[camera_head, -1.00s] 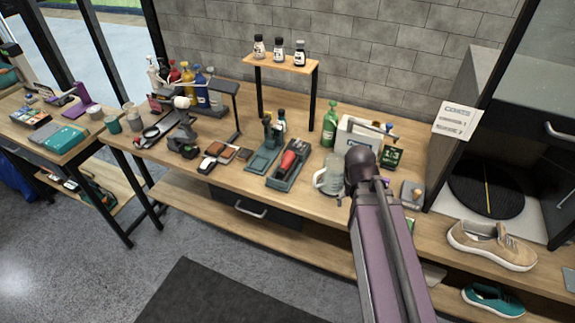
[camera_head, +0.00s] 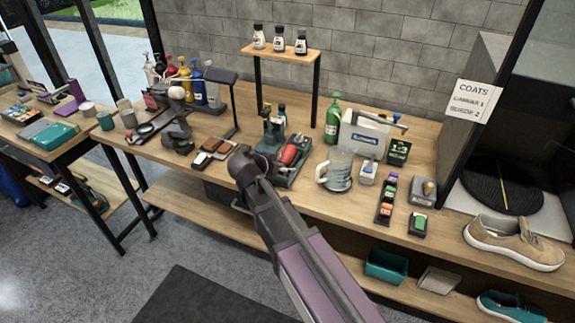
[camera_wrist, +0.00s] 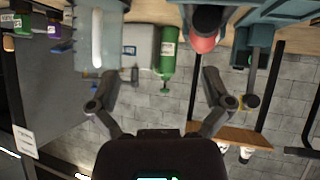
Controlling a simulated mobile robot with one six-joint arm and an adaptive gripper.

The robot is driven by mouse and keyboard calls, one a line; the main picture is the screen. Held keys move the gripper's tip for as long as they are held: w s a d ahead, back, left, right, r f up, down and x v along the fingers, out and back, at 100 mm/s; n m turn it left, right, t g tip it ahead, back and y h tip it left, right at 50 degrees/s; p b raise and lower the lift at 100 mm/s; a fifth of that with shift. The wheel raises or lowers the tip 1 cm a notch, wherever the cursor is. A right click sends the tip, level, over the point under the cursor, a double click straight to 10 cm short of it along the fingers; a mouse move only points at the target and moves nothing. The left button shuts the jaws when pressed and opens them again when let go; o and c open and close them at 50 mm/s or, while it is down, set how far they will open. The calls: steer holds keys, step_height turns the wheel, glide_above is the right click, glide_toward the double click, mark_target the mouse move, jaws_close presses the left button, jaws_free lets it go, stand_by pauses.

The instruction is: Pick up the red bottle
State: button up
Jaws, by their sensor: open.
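The red bottle (camera_head: 172,67) stands upright in a row of pump bottles at the back left of the bench, between a white bottle (camera_head: 150,70) and a yellow bottle (camera_head: 184,78). It is partly hidden by its neighbours and does not show in the wrist view. My gripper (camera_wrist: 160,82) is open and empty in the wrist view, its two fingers spread wide apart. In the head view my arm reaches in from below over the bench's front edge, and the fingers cannot be made out. The arm's visible end is well to the right of the red bottle.
A black lamp-like stand (camera_head: 234,105) rises right of the bottles. A wooden shelf (camera_head: 281,52) carries three small bottles. A tray with a red tool (camera_head: 289,154), a green bottle (camera_head: 332,120) and a glass jug (camera_head: 340,168) stand right of my arm's end.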

mark_target(283, 158)
steer(key=a+t+b, duration=0.1)
steer(key=a+t, duration=0.1)
steer(key=a, duration=0.4)
steer(key=shift+w+a+r+m, duration=0.25)
steer(key=shift+w+a+m, duration=0.05)
steer(key=b+x, duration=0.3)
steer(key=x, duration=0.4)
steer(key=shift+w+f+b, duration=0.15)
steer(key=shift+w+b, duration=0.2)
steer(key=shift+b, duration=0.05)
steer(key=shift+w+d+f, duration=0.1)
steer(key=shift+w+d, duration=0.25)
steer(key=shift+w, duration=0.1)
steer(key=shift+b+x, duration=1.2)
steer(key=shift+x, duration=1.35)
steer(key=c, duration=1.3)
